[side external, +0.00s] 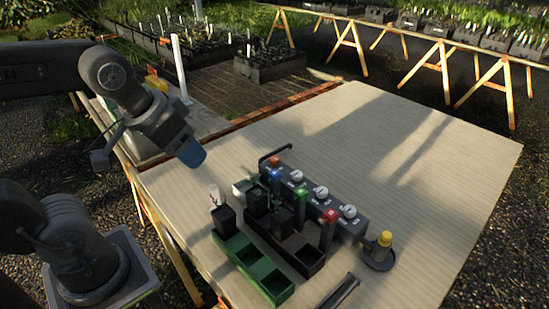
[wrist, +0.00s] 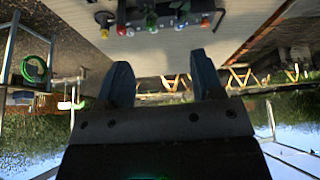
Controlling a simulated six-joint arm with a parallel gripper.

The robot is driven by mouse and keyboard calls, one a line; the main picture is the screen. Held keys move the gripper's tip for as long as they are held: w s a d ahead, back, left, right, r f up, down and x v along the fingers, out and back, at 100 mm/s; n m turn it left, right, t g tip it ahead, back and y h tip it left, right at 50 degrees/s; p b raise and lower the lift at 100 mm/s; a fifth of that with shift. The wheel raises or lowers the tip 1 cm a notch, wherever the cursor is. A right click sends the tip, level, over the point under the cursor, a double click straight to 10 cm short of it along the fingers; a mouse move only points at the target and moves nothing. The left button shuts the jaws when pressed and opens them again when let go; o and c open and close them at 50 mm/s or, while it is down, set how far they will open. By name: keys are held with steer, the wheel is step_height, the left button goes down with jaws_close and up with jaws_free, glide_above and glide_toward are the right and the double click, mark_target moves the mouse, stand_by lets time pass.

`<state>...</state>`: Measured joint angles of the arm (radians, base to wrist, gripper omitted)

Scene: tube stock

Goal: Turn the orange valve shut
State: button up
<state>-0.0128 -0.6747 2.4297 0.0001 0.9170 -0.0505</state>
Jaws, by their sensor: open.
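A dark grey manifold bar (side external: 312,194) stands on the table with several white round knobs along its top. An orange cap (side external: 274,161) sits at its far left end; I cannot make out its handle angle. Blue (side external: 274,174), green (side external: 299,194) and red (side external: 330,215) topped posts stand along the bar's front. My gripper (side external: 191,153) hangs in the air left of the bar, well apart from it. In the wrist view my gripper (wrist: 163,83) has its two blue fingers apart with nothing between them. The bar's coloured tops show small at the top of that view.
A green tray (side external: 252,262) and a black tray with pots stand in front of the bar. A small pot with a seedling (side external: 222,216) is at the left. A yellow-capped item (side external: 383,242) stands on a dark round base at the right. The table's (side external: 430,165) back right is clear.

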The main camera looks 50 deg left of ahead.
steer(key=w+a+r+n+g, duration=0.1)
steer(key=w+a+r+n, duration=0.15)
steer(key=w, duration=0.75)
steer(key=n+g, duration=0.4)
steer(key=n, duration=0.9)
glide_above(275, 158)
step_height(275, 158, down, 18)
steer(key=shift+m, duration=0.25)
step_height(275, 158, down, 13)
steer(key=shift+f, duration=0.15)
steer(key=c, duration=0.9)
